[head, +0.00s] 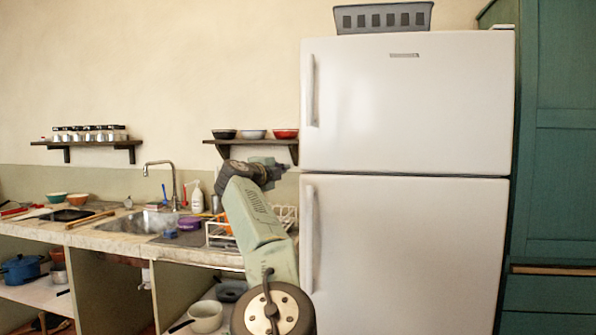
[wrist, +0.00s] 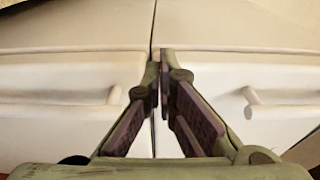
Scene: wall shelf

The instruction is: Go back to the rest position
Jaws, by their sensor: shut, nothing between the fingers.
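My gripper (wrist: 160,76) is shut and empty, with its fingertips together in the wrist view. Beyond it are the two white doors, an upper door (head: 408,105) and a lower door (head: 405,255) in the head view, with a dark seam between them. In the head view my arm rises from the bottom middle and bends right at the top. The hand end is close to the refrigerator's left edge, near the seam. I cannot tell whether it touches. Both doors look closed.
A wall shelf with several bowls (head: 254,134) is behind my arm. A dish rack (head: 220,237), a spray bottle (head: 197,200) and a sink (head: 135,222) are on the counter to the left. A grey crate (head: 384,17) sits on the refrigerator. A green cabinet (head: 560,180) stands at right.

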